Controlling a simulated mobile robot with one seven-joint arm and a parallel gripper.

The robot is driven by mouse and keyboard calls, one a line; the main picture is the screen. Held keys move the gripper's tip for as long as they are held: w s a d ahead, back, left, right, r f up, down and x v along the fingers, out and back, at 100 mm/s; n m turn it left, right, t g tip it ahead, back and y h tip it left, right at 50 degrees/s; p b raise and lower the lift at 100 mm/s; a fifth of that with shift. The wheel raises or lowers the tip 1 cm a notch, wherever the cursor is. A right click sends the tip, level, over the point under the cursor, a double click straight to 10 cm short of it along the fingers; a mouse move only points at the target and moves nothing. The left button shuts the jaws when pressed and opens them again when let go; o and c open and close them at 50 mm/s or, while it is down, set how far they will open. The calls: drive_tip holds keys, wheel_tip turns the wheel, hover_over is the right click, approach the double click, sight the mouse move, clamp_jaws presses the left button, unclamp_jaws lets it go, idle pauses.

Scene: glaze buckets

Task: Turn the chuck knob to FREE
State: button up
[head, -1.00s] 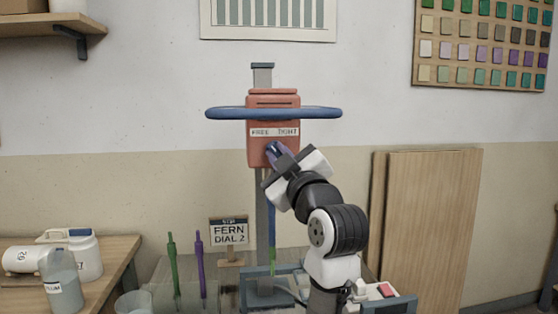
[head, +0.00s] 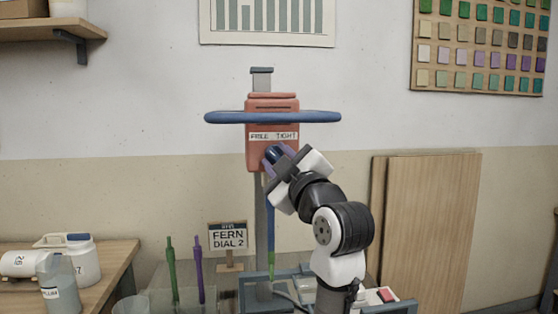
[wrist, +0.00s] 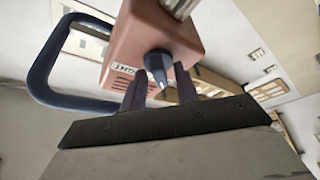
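The dark blue chuck knob (head: 272,154) is on the front of the red-orange drill head (head: 256,158), under a label reading FREE and TIGHT (head: 274,136). My gripper (head: 277,160) is at the knob, coming from the lower right. In the wrist view the knob (wrist: 157,64) shows between the tips of my two purple fingers (wrist: 160,82). The fingers are apart, with narrow gaps seen beside the knob, so I see no clear grip. A pale pointer mark is on the knob; which word it points to cannot be told.
A blue ring handle (head: 225,118) spans the drill head, on a grey column (head: 261,215). A sign reading FERN DIAL 2 (head: 229,237) stands lower left, near green and purple sticks (head: 199,268). Wooden boards (head: 425,220) lean at right.

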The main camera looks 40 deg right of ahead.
drive_tip(key=shift+s, duration=0.1)
drive_tip(key=b+v, duration=0.3)
drive_tip(key=v, duration=1)
drive_tip(key=shift+s+a+f, duration=0.1)
drive_tip(key=shift+s+f, duration=0.1)
drive_tip(key=shift+s, duration=0.05)
